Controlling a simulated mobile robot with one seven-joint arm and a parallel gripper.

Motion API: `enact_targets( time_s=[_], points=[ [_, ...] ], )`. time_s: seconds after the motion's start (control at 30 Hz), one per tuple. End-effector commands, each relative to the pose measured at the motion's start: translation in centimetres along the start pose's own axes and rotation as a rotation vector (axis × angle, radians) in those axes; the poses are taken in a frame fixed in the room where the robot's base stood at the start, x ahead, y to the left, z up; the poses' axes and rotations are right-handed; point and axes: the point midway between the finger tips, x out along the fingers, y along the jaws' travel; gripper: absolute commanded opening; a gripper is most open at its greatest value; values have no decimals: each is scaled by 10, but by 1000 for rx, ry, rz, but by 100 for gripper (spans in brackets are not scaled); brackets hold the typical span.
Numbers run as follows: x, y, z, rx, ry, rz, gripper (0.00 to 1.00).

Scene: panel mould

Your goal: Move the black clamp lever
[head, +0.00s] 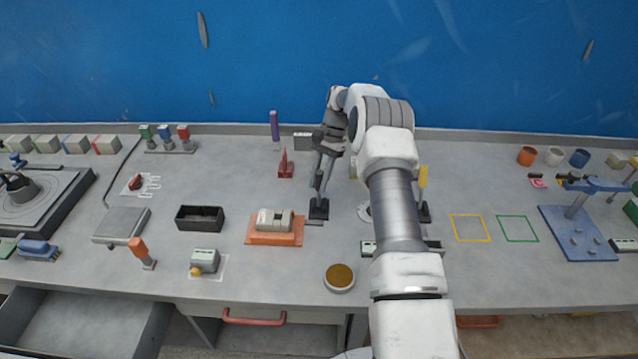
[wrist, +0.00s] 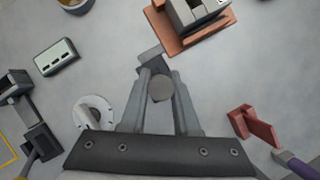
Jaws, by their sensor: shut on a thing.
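The black clamp lever (head: 319,208) stands upright on the bench near the middle, with a dark square base. My gripper (head: 321,176) reaches down over it from above, and its fingers are shut on the lever's upper part. In the wrist view, the lever's round grey top (wrist: 160,88) sits between the two fingers of my gripper (wrist: 158,92), and part of its dark base (wrist: 150,62) shows beyond them. The fingers and arm hide much of the lever's shaft.
An orange fixture with a grey block (head: 273,229) is left of the lever. A red clamp (head: 286,167) stands behind left, and a yellow-handled lever (head: 423,183) stands right, beyond my arm. A white dial (wrist: 94,114) lies close by. A black bin (head: 200,219) sits farther left.

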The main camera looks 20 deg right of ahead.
Motion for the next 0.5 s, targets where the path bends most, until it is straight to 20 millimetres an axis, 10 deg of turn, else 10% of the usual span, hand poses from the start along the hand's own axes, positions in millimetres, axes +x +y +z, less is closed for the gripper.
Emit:
enact_targets(
  time_s=[0.5],
  points=[
    [-2,-6,-8,19,-67,40,0]
  ],
)
